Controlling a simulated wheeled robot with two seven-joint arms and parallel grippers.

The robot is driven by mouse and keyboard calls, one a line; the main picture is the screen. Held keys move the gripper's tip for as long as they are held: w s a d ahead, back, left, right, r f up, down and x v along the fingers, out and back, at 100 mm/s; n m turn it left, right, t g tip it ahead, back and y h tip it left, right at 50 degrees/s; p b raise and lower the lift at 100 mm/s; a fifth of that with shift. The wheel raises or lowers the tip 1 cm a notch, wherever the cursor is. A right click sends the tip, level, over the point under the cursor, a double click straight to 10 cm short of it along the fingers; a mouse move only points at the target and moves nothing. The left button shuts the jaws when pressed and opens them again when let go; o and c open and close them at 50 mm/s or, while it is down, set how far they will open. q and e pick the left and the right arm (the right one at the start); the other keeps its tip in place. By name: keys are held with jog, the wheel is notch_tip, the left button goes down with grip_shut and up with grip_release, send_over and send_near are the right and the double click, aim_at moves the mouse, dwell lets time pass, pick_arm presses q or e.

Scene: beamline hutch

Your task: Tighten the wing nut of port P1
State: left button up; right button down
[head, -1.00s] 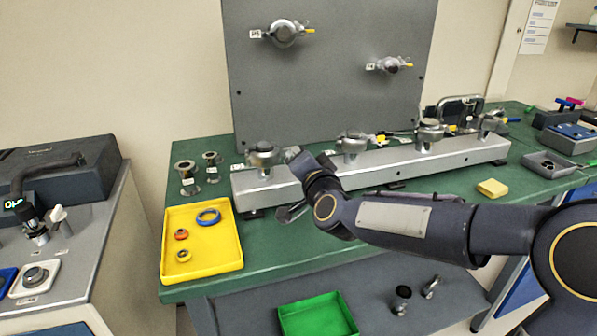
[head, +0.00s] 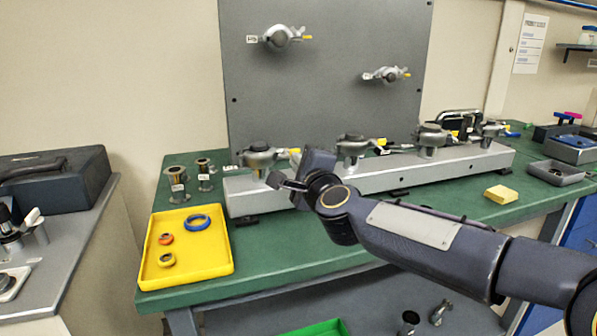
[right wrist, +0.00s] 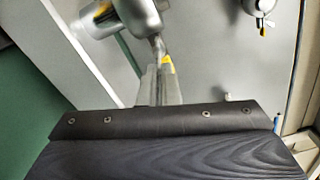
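Several clamped ports stand in a row on a silver rail (head: 375,183). The leftmost has a grey clamp (head: 258,157) with a yellow-tipped wing nut (head: 295,151); its tag (head: 230,168) is too small to read, so I cannot confirm it is P1. My right gripper (head: 298,172) is just right of this clamp, with its fingers apart. In the right wrist view, a metal clamp (right wrist: 138,16) and a yellow tip (right wrist: 168,66) show close beyond the dark gripper body. I cannot tell whether the fingers touch the nut. My left gripper is out of view.
A grey panel (head: 325,85) behind the rail carries two more clamped ports. A yellow tray (head: 215,262) with rings lies at the front left. Two loose metal flanges (head: 178,183) stand behind it.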

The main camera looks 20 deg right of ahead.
jog(key=shift+a+f+m+b, duration=0.1)
jog(key=shift+f+m+b, duration=0.1)
jog(key=shift+m+b, duration=0.45)
jog(key=shift+a+f+m+b, duration=0.1)
jog(key=shift+f+m+b, duration=0.1)
jog(key=shift+m, duration=0.75)
jog(key=c, duration=1.9)
grip_release()
jog(key=shift+d, duration=0.1)
jog(key=shift+c, duration=0.2)
jog(key=shift+r, duration=0.1)
jog(key=s, duration=0.8)
jog(key=shift+d, duration=0.1)
